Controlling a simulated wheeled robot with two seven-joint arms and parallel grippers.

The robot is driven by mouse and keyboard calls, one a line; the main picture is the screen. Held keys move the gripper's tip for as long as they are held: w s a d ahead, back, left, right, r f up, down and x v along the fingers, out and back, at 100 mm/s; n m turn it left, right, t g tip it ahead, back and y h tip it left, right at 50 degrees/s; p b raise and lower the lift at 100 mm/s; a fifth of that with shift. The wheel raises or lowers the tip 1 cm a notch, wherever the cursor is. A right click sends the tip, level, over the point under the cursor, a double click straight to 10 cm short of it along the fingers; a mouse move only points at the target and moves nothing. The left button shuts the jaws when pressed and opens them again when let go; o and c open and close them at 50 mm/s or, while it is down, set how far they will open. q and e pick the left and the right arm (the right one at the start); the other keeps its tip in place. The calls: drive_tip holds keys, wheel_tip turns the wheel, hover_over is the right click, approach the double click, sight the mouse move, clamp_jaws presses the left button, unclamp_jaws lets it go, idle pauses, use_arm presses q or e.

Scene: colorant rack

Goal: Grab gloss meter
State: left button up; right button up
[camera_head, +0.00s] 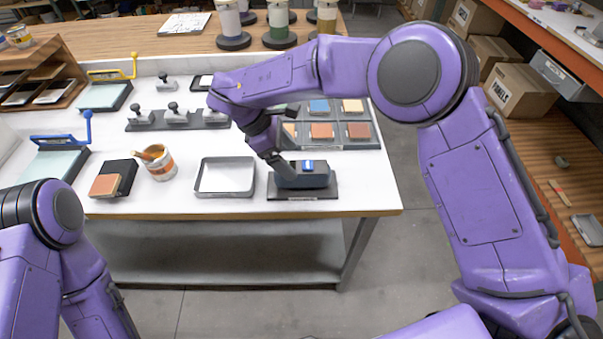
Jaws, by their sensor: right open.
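The gloss meter (315,179) looks like a dark blue-grey block with a small blue display on top. It sits on a flat black base (303,196) near the front edge of the white table. My right gripper (285,168) reaches down to the left side of the meter. Its jaws are open, and the fingertips are small and partly hidden against the meter, so I cannot tell whether they touch it. My left arm shows at the lower left, but its gripper is outside the view.
A grey tray (225,191) lies just left of the meter. A paint can (158,163) with a brush stands further left. A rack of coloured sample tiles (352,144) lies behind the meter. The table's front edge (240,214) is close by, and its right corner is clear.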

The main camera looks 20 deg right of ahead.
sight(301, 167)
drive_tip(key=p+x, duration=0.1)
drive_tip(key=x, duration=0.1)
drive_tip(key=p+x, duration=0.1)
drive_tip(key=x, duration=0.1)
drive_tip(key=p+x, duration=0.2)
drive_tip(key=x, duration=0.1)
drive_tip(key=shift+s+d+r, duration=0.15)
drive_tip(key=shift+s+d, duration=0.15)
drive_tip(key=shift+s, duration=0.05)
drive_tip(key=shift+w+d+f, duration=0.1)
drive_tip(key=shift+d+f, duration=0.05)
drive_tip(key=shift+f, duration=0.2)
drive_tip(key=c, duration=1)
drive_tip(key=shift+r, duration=0.1)
drive_tip(key=c, duration=0.4)
drive_tip(key=shift+r, duration=0.1)
